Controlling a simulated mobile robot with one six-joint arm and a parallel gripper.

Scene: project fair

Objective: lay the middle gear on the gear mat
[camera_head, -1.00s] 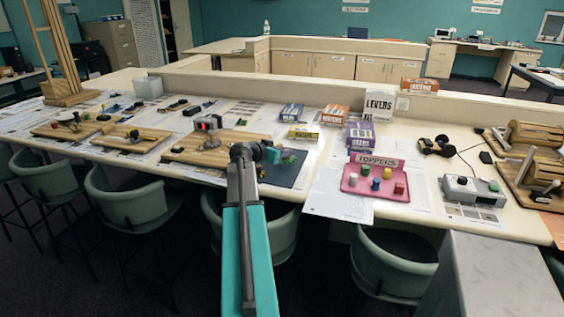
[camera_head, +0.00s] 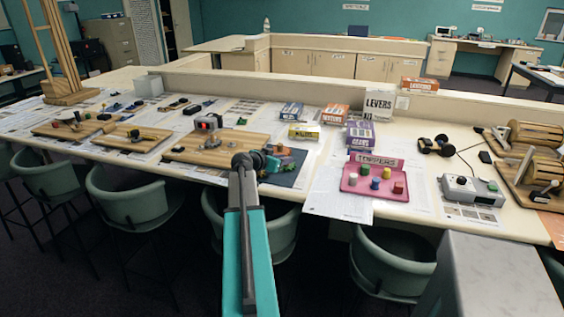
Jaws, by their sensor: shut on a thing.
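The dark blue gear mat (camera_head: 297,164) lies on the white counter, right of a wooden board. My arm reaches up from the bottom of the picture. My gripper (camera_head: 273,161), teal and grey, is at the left part of the mat and covers some of it. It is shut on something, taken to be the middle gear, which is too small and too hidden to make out. A small reddish thing (camera_head: 281,149) shows just behind the gripper. I cannot tell whether the held thing touches the mat.
A wooden board (camera_head: 235,143) with a red-display device (camera_head: 208,123) stands left of the gripper. A pink tray (camera_head: 356,184) with several coloured pieces is to the right. Several small boxes (camera_head: 303,132) stand behind. Green chairs (camera_head: 135,205) line the counter's front; a grey block (camera_head: 490,270) stands front right.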

